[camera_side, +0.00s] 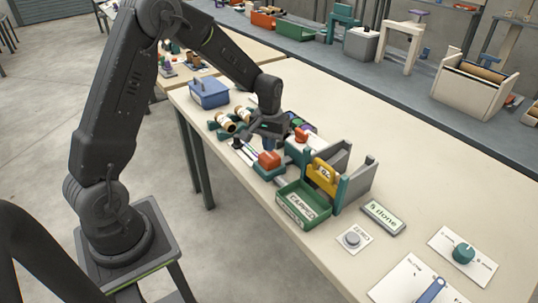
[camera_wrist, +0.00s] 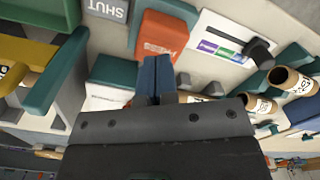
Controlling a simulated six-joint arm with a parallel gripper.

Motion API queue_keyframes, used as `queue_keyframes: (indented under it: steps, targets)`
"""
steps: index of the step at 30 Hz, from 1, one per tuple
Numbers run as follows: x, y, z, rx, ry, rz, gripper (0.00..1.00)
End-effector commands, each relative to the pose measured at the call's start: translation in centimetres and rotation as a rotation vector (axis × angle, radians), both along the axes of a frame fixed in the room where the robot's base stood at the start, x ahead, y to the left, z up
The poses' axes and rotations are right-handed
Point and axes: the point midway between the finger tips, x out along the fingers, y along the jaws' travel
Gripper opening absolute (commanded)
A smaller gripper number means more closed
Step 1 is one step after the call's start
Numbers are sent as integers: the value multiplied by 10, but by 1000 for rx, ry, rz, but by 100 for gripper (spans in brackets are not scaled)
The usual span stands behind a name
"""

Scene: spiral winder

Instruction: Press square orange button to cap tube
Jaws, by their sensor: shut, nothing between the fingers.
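The square orange button (camera_side: 269,160) sits on a teal base near the table's front edge. In the wrist view it is an orange block with lettering on it (camera_wrist: 160,35). My gripper (camera_side: 267,144) is just above and behind the button in the side view. In the wrist view its blue fingertips (camera_wrist: 155,62) are together and empty, at the button's near edge. I cannot tell whether they touch it. Cardboard tubes with labels (camera_wrist: 290,79) lie in a teal rack to the right in the wrist view. No tube shows clearly at the capping spot.
A green bin marked CAPPED (camera_side: 303,204) and a yellow piece (camera_side: 324,175) stand right of the button. A card with coloured patches and a black slider (camera_wrist: 232,40) lies beside it. A blue box (camera_side: 209,93) is farther back.

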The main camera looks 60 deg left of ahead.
Motion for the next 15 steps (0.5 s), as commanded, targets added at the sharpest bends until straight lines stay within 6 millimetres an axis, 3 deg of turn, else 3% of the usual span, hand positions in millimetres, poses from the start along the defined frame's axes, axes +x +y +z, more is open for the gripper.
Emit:
queue_keyframes:
  steps: [15]
  targets:
    - [0,0,-15,-1,2,0,0]
